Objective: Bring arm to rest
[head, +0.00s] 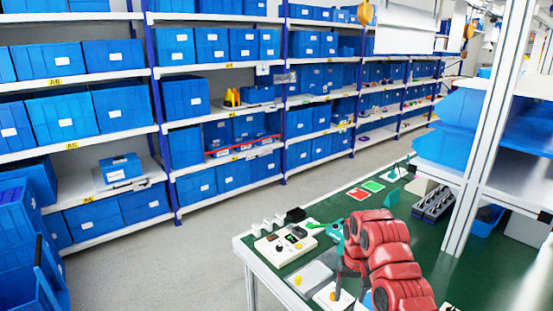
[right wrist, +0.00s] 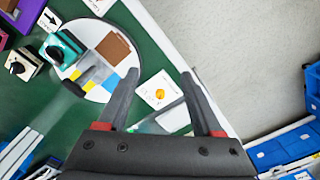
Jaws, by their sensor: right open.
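My right arm (head: 385,262) is red and reaches over the green workbench from the lower right in the head view, hiding most of its own gripper there. My right gripper (right wrist: 158,78) is open and empty in the right wrist view, with its two dark fingers apart. A white plate with a yellow-orange knob (right wrist: 160,93) shows beyond and between the fingertips, with no visible contact. A teal box with a black knob (right wrist: 57,50) and a pale box with a black knob (right wrist: 17,67) are at the left. My left gripper is not in view.
The green workbench (head: 480,262) holds a cream control box (head: 285,244), a grey plate (head: 310,274) and red and green squares (head: 365,190). A white upright post (head: 487,130) stands at right. Shelves of blue bins (head: 65,115) line the back; the floor (head: 160,262) between is clear.

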